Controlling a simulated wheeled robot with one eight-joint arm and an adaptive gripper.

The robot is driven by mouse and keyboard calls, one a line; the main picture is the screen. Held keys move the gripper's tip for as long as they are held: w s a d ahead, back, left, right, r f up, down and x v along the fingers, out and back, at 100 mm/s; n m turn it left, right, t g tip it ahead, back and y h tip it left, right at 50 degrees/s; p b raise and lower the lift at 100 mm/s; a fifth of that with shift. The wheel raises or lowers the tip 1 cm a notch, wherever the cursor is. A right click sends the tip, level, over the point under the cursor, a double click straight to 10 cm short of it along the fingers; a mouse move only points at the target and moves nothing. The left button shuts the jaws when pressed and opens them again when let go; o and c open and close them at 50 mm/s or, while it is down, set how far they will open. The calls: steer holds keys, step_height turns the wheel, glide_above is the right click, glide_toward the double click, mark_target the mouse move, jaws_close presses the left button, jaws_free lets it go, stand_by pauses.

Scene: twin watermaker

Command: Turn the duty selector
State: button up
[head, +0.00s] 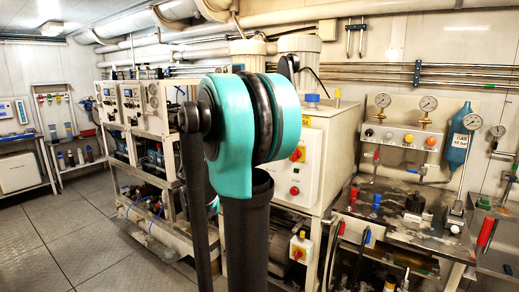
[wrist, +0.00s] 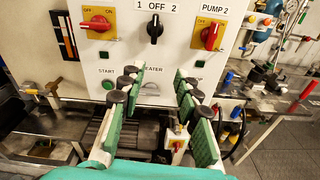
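The duty selector appears to be the black knob (wrist: 155,28) under the marks "1 OFF 2" on a white panel in the wrist view. Its grip stands upright, in line with OFF. My gripper (wrist: 158,82) is open and empty, its green fingers with black pads spread apart below the knob in the picture. The fingers do not surround the knob; their distance from the panel is hard to judge. In the head view my teal arm joint covers part of the white cabinet (head: 327,160), and the gripper and the black knob cannot be made out.
Red rotary switches on yellow plates flank the knob, one at left (wrist: 97,22) and one marked PUMP 2 (wrist: 211,36). A green START button (wrist: 107,84) sits below. A smaller switch box (wrist: 177,137) is lower down. A bench with gauges (head: 405,135) stands right of the cabinet.

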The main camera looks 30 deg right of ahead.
steer(key=w+d+r, duration=0.1)
steer(key=w+d, duration=0.3)
steer(key=d, duration=0.4)
steer(key=w+d+r+n, duration=0.1)
steer(key=w+d, duration=0.3)
steer(key=d, duration=0.4)
steer(key=shift+h, duration=0.3)
steer(key=shift+w+d, duration=0.1)
jaws_close()
